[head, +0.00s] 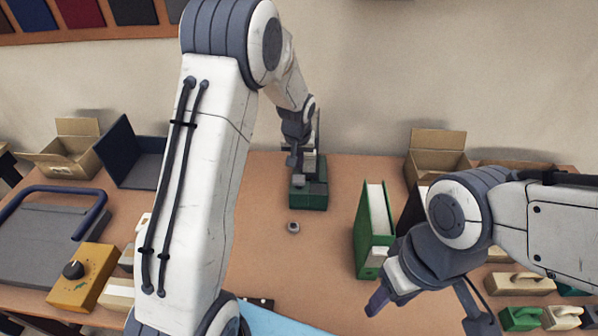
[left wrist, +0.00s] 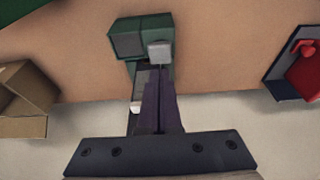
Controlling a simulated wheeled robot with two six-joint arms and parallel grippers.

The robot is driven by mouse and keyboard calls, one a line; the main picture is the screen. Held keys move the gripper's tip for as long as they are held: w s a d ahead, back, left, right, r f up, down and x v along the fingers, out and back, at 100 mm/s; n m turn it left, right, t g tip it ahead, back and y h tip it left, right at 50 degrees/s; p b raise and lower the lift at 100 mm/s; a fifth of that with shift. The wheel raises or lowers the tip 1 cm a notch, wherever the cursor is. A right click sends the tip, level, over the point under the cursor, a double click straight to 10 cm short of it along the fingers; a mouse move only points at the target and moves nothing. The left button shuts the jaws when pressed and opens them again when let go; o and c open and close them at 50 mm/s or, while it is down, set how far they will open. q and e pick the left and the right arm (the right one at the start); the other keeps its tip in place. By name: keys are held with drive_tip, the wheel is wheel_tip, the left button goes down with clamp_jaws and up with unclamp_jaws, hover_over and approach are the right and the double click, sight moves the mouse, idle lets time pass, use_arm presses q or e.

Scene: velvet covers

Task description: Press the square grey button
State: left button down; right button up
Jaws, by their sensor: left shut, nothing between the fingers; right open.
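A green device (head: 308,202) with a dark top stands on the table near the wall, in the middle of the head view. Its square grey button (head: 299,180) is on the top, and it shows large in the left wrist view (left wrist: 159,53). My left gripper (head: 294,163) is shut and empty over the device. In the left wrist view its dark fingertips (left wrist: 158,84) are just short of the button; whether they touch it I cannot tell. My right gripper (head: 428,312) is open and empty above the table at the right front.
A small grey object (head: 293,227) lies in front of the device. A green binder (head: 374,231) stands to its right. Cardboard boxes (head: 436,160) stand at the back. A yellow box with a dark knob (head: 82,277) sits at the left. The table around the small grey object is clear.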

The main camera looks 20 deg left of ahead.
use_arm(q)
drive_tip(key=v, duration=0.6)
drive_tip(key=shift+b, duration=0.4)
